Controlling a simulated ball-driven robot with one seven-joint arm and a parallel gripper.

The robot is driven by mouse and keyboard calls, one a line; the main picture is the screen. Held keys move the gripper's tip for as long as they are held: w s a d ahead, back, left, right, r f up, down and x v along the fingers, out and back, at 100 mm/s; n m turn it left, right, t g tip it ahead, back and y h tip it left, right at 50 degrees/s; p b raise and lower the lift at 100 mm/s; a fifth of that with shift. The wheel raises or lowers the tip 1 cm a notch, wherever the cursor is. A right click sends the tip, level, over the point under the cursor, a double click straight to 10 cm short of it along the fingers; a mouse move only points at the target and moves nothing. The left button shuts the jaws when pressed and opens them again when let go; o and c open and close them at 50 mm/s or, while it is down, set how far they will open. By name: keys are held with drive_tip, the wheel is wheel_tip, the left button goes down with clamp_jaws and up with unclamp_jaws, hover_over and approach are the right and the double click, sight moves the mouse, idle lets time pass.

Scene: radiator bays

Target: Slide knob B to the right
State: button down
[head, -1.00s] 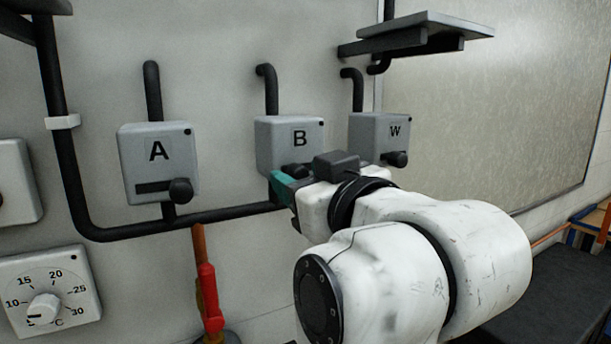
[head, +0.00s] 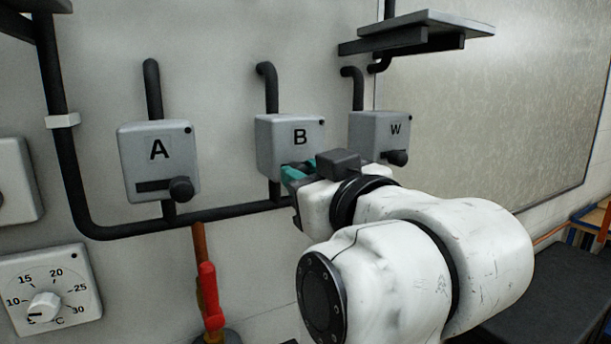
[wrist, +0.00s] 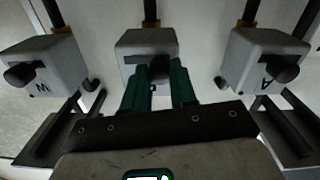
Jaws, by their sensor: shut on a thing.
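The grey box marked B (head: 280,143) is on the wall between boxes A and W. My gripper (head: 292,174) is at its lower front, with its teal fingers against the box face. In the wrist view the two teal fingers (wrist: 160,84) stand on either side of the dark knob B (wrist: 159,70), and they are shut on it. In the head view the knob is hidden behind the fingers and wrist. In the wrist view box B (wrist: 145,42) appears upside down, with a bit of dark slot beside the left finger.
Box A (head: 158,160) with its knob at the right is to the left. Box W (head: 378,135) is close on the right, its knob near my wrist. Black pipes run along the wall. A shelf (head: 430,28) juts out above. A thermostat dial (head: 45,305) is lower left.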

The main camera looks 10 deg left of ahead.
drive_tip(key=shift+w+d, duration=0.55)
drive_tip(key=shift+d, duration=0.3)
drive_tip(key=shift+w+d, duration=0.5)
drive_tip(key=shift+d, duration=0.3)
drive_tip(key=c, duration=0.9)
unclamp_jaws()
drive_tip(key=shift+d, duration=0.1)
drive_tip(key=b+v, duration=0.2)
drive_tip(key=v, duration=0.8)
drive_tip(key=shift+s+d+f, duration=0.1)
drive_tip(key=shift+s+d, duration=0.05)
drive_tip(key=shift+s, duration=0.1)
